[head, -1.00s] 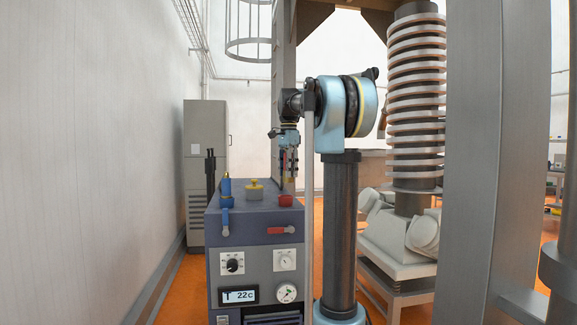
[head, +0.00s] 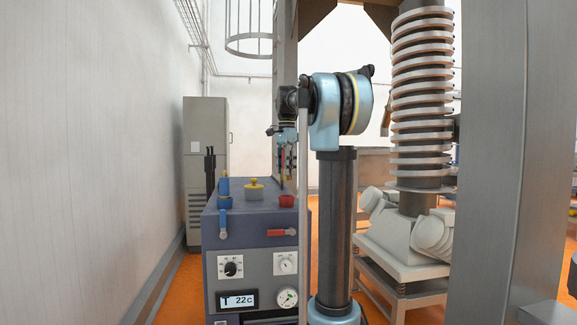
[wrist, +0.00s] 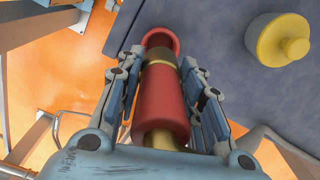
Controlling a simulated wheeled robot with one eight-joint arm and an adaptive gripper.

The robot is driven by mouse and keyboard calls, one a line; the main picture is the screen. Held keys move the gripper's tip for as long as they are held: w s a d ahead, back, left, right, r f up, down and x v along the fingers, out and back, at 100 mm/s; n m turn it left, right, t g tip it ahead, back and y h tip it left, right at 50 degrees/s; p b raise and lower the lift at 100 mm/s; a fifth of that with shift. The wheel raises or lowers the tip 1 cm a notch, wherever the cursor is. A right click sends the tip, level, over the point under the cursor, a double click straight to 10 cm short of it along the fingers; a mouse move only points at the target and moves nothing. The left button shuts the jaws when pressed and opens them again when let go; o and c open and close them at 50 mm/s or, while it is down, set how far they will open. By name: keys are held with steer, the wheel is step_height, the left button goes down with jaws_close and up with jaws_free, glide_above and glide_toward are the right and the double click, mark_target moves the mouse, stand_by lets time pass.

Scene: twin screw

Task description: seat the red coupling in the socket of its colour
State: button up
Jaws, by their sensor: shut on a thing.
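My gripper (wrist: 165,95) is shut on the red coupling (wrist: 160,105), a red cylinder with brass-coloured parts, held between both fingers. In the head view, my gripper (head: 287,152) hangs above the right side of a blue-grey cabinet. The red socket (head: 286,201) stands on the cabinet top near its right front edge. In the wrist view, the socket (wrist: 172,37) shows as a red ring just beyond the coupling's far end, partly hidden by it. In the head view, a gap shows between gripper and socket.
A red-handled lever (head: 282,232) and dials are on the cabinet front. A grey pillar (head: 500,160) rises at the right.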

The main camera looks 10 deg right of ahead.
steer(key=shift+f, duration=0.1)
steer(key=shift+f, duration=1.75)
steer(key=shift+w+f, duration=0.1)
steer(key=shift+f, duration=1.05)
steer(key=shift+f, duration=0.35)
steer(key=shift+f, duration=0.35)
steer(key=shift+f, duration=0.35)
steer(key=shift+f, duration=0.2)
steer(key=shift+o, duration=0.3)
steer(key=shift+s+d+f, duration=0.1)
steer(key=shift+s+f, duration=0.1)
steer(key=shift+f, duration=0.25)
